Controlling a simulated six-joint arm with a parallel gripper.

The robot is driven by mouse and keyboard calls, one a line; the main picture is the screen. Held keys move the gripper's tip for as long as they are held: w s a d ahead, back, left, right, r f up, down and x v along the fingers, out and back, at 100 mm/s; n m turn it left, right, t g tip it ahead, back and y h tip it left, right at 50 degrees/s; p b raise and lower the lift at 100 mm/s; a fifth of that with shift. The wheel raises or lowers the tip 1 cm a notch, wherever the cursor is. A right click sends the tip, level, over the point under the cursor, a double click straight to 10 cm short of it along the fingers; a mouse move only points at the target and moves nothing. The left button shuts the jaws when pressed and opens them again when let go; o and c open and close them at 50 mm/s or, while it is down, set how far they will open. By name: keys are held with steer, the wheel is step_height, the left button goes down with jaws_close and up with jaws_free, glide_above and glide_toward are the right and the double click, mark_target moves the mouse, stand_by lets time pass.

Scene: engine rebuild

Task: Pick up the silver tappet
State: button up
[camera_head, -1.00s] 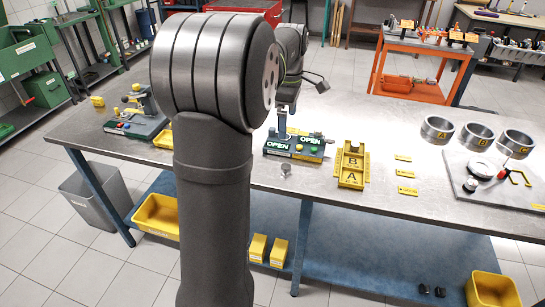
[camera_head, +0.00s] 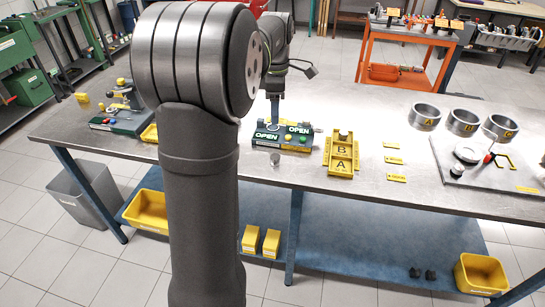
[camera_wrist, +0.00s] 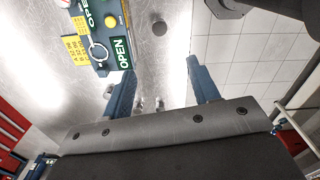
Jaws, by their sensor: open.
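The silver tappet (camera_head: 275,160) is a small grey cylinder standing on the metal bench near its front edge, in front of the fixture with the OPEN labels (camera_head: 267,136). In the wrist view a round grey disc (camera_wrist: 159,28) beside that fixture (camera_wrist: 122,53) looks like the tappet's top. My gripper (camera_wrist: 161,68) is open, with nothing held between its two blue fingers. The disc lies beyond the fingertips, toward the top of the picture. In the head view my gripper (camera_head: 275,118) hangs at the fixture, behind the tappet.
A yellow A/B holder (camera_head: 341,156) and small yellow tags (camera_head: 396,177) are right of the fixture. Rings A, B and C (camera_head: 464,122) stand farther right. Small shiny bits (camera_wrist: 160,104) show between my fingers; I cannot tell what they are. The bench between tappet and holder is clear.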

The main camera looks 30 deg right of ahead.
mark_target(275, 156)
step_height(275, 156, down, 18)
steer(key=n, duration=0.6)
steer(key=shift+r, duration=0.1)
steer(key=c, duration=1)
steer(key=shift+c, duration=0.2)
steer(key=shift+r, duration=0.1)
